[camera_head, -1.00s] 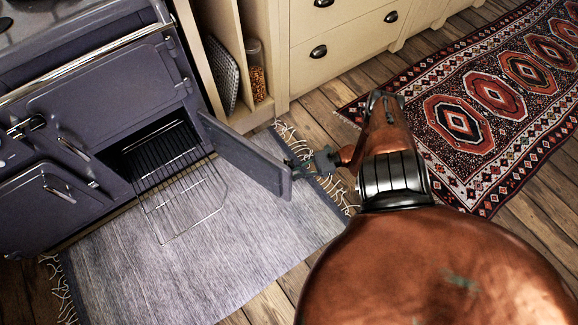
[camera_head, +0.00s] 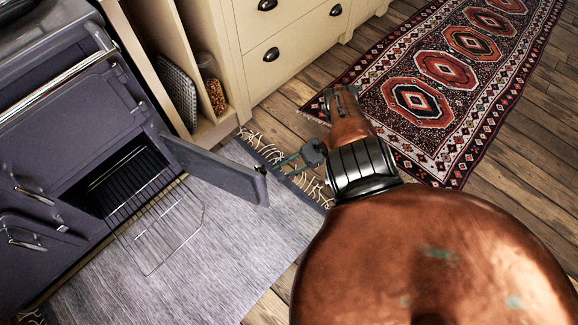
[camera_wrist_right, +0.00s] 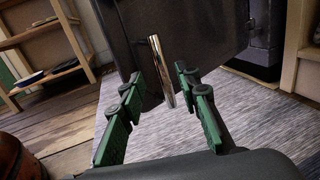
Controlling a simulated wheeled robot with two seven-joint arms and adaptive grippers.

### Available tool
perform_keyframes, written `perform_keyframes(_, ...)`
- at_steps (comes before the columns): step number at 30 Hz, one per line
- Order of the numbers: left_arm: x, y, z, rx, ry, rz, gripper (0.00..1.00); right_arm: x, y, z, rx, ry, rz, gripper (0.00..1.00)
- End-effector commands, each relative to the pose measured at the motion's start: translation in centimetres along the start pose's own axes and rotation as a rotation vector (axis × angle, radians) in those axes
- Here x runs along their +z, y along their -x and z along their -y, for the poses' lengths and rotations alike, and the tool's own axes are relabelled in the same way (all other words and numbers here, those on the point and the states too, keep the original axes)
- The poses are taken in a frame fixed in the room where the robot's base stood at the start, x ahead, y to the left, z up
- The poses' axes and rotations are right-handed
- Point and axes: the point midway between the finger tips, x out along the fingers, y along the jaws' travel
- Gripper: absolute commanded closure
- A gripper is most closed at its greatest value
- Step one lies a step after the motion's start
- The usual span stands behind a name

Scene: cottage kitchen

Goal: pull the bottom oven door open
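The bottom oven door (camera_head: 215,168) is a dark grey panel standing swung open from the dark oven (camera_head: 70,120), with the compartment (camera_head: 125,180) exposed. My right gripper (camera_head: 285,163) is just beyond the door's outer edge, on its outer side. In the right wrist view, the door's face (camera_wrist_right: 190,30) and its upright chrome handle (camera_wrist_right: 161,70) are ahead. The handle shows between the two green fingers of the right gripper (camera_wrist_right: 158,78), which are apart; I cannot tell whether they touch it. My left gripper is not in view.
A wire rack (camera_head: 160,235) sticks out of the compartment above the grey rug (camera_head: 240,245). Cream cabinets (camera_head: 290,60) with drawers stand behind the door. A patterned red rug (camera_head: 420,100) lies on the wooden floor at right.

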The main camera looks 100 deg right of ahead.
Motion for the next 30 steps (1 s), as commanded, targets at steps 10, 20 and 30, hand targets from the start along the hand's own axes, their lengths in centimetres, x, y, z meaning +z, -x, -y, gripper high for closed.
perform_keyframes(10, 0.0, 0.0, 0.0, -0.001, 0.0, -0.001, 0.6, -0.1, 3.8, -0.1, -0.001, -0.002, -0.001, 0.69)
perform_keyframes(20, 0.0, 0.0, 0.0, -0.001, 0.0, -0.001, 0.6, 0.0, 4.5, 0.0, 0.0, 0.001, 0.001, 0.69)
perform_keyframes(30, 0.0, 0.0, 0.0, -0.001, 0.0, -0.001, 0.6, 0.0, 4.5, 0.0, -0.001, 0.001, 0.0, 0.69)
